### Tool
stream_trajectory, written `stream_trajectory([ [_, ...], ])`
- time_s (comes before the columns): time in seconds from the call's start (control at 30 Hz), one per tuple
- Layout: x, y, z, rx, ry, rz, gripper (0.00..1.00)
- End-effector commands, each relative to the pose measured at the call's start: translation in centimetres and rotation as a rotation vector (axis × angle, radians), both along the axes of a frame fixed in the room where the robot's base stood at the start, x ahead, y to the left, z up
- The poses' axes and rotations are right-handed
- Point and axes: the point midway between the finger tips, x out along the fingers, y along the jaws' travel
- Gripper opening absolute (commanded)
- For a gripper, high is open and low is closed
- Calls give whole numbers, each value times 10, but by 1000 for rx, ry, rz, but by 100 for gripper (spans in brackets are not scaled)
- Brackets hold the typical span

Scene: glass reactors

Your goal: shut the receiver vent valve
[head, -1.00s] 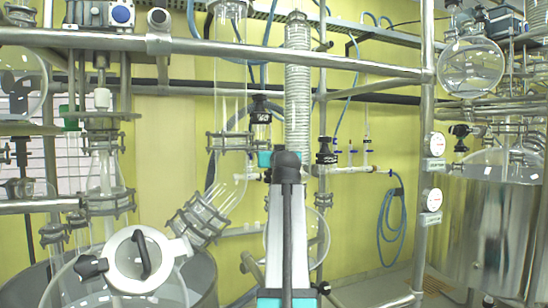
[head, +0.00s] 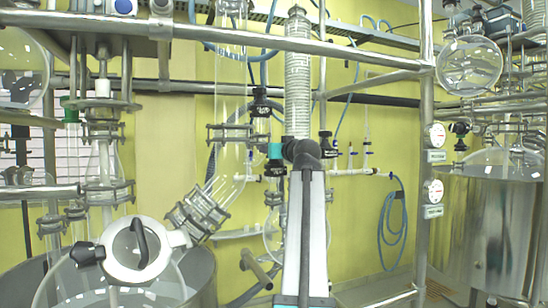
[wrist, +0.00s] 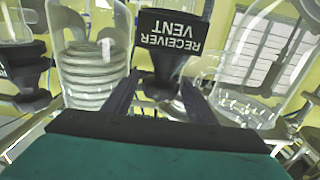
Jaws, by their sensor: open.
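The receiver vent valve (wrist: 172,40) is a black handle with white "RECEIVER VENT" lettering, upside down in the wrist view. It is at the top centre, just beyond and between the two dark fingers of my gripper (wrist: 161,82). The fingers are apart, and I see no clear grip on the handle. In the head view my gripper (head: 275,152) shows only as a small teal part beside my arm's dark wrist. A black piece shows just below it; I cannot tell whether that is the valve or my fingers.
In the wrist view another black handle (wrist: 22,75) is at left, and a coiled glass vessel (wrist: 92,55) stands between the two handles. In the head view a black valve (head: 259,104) is above my gripper and another (head: 326,146) to the right. A steel rail (head: 300,48) crosses above.

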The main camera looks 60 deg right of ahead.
Motion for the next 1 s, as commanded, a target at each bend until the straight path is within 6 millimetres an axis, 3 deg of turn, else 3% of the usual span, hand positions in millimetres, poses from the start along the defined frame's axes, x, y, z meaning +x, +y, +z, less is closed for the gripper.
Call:
stream_trajectory([
  [1.0, 0, -3, -1, 0, 0, 402, 52],
])
